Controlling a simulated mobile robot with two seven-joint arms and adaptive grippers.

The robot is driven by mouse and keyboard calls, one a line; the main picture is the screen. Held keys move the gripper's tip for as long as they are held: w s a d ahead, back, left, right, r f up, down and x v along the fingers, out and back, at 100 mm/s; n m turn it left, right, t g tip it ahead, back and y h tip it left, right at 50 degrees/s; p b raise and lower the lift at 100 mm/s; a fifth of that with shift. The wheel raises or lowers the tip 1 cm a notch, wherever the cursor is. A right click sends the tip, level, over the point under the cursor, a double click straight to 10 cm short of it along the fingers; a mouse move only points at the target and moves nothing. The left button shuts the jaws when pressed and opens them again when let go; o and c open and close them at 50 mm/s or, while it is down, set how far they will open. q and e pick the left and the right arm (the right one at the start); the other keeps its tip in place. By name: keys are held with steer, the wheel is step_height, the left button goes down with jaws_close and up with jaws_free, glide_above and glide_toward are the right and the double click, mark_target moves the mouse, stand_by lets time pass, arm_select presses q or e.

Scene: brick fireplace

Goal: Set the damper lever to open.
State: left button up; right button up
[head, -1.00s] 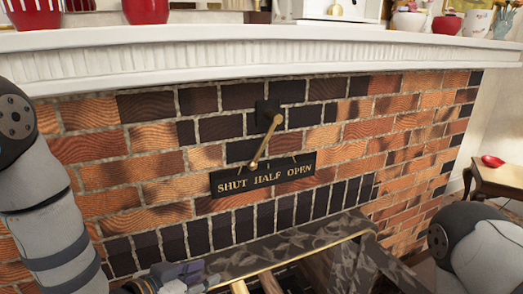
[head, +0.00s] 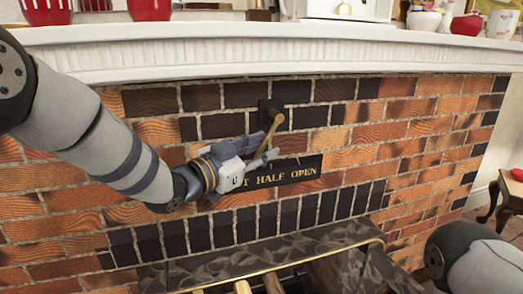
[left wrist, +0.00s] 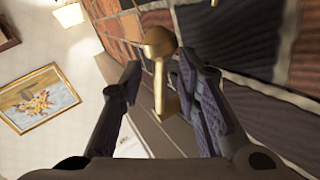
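The brass damper lever (head: 271,134) hangs from a dark square mount on the brick wall, slanting down and left from its pivot. Its lower end is toward the shut side of the dark plate (head: 290,176) lettered SHUT HALF OPEN, part of which my left gripper covers. My left gripper (head: 264,150) is at the lever's lower part. In the left wrist view the lever (left wrist: 159,70) stands between the two spread fingers of the gripper (left wrist: 157,72), with a gap on each side. My right gripper is out of view.
The white mantel (head: 300,50) juts out above, with red pots (head: 152,9) and other items on it. The stone firebox hood (head: 250,252) lies below, with logs beneath. A wooden side table (head: 508,195) stands at the right. The bricks right of the lever are clear.

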arm_select(q)
steer(key=shift+w+d+r, duration=0.1)
steer(key=shift+w+d, duration=0.05)
jaws_close()
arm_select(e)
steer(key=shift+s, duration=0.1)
arm_select(q)
steer(key=shift+d+f, duration=0.1)
steer(key=shift+f, duration=0.25)
steer(key=w+d+n+t+y+b, duration=0.1)
steer(key=w+d+n+t+b, duration=0.1)
steer(key=d+n+t+b, duration=0.4)
steer(key=shift+d+r+n+t+b, duration=0.3)
steer(key=shift+n+t+b, duration=1.65)
steer(key=shift+n+t, duration=1)
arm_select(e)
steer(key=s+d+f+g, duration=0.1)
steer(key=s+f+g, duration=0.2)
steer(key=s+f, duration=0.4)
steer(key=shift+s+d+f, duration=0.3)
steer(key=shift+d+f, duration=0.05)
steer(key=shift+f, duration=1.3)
arm_select(q)
steer(key=shift+w, duration=0.1)
